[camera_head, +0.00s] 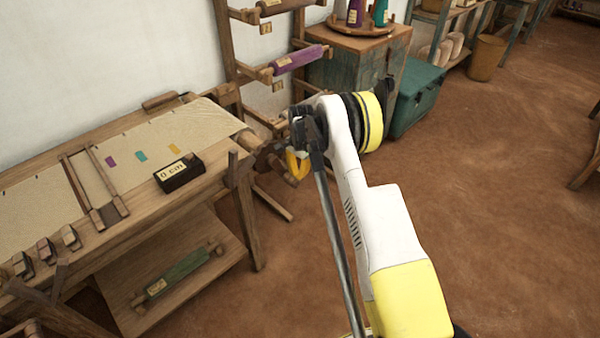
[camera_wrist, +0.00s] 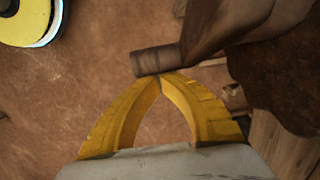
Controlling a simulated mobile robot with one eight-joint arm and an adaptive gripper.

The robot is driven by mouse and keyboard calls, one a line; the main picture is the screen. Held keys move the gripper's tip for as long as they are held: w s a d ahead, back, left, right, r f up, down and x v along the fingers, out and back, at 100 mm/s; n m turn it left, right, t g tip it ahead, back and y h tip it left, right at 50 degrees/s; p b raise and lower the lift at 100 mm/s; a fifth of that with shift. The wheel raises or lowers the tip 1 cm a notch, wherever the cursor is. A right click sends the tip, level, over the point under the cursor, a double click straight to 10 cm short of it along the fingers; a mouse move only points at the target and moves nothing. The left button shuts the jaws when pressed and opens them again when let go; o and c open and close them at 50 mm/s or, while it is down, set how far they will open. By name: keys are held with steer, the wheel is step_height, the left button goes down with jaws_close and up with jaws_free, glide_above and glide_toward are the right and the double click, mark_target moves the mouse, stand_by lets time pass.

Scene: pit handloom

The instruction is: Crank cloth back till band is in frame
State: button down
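Beige cloth (camera_head: 150,135) lies along the wooden loom (camera_head: 215,185). Purple (camera_head: 111,160), teal (camera_head: 141,156) and orange (camera_head: 174,148) marks show on it, right of a frame of two wooden bars (camera_head: 105,180). A dark box reading "0 cm" (camera_head: 180,174) sits at the loom's near edge. My gripper (camera_head: 297,165) is at the loom's right end, beside dark crank parts (camera_head: 270,155). In the wrist view, its yellow fingertips (camera_wrist: 162,78) meet against a brown cylindrical handle (camera_wrist: 155,60). I cannot tell whether the handle is held between them.
Small wooden blocks (camera_head: 70,238) line the loom's front left edge. A green roll (camera_head: 180,272) lies on the lower shelf (camera_head: 210,255). A rack with a purple roll (camera_head: 298,60), a cabinet (camera_head: 360,60) and a teal chest (camera_head: 418,98) stand behind.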

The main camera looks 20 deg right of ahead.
steer(key=shift+s+a+f, duration=0.1)
steer(key=shift+a+f, duration=0.15)
steer(key=shift+a, duration=0.05)
stand_by(0.5)
steer(key=w+d+r+p, duration=0.3)
steer(key=d+r, duration=0.5)
steer(key=r, duration=0.1)
steer(key=shift+d+r, duration=0.2)
steer(key=shift+r, duration=0.2)
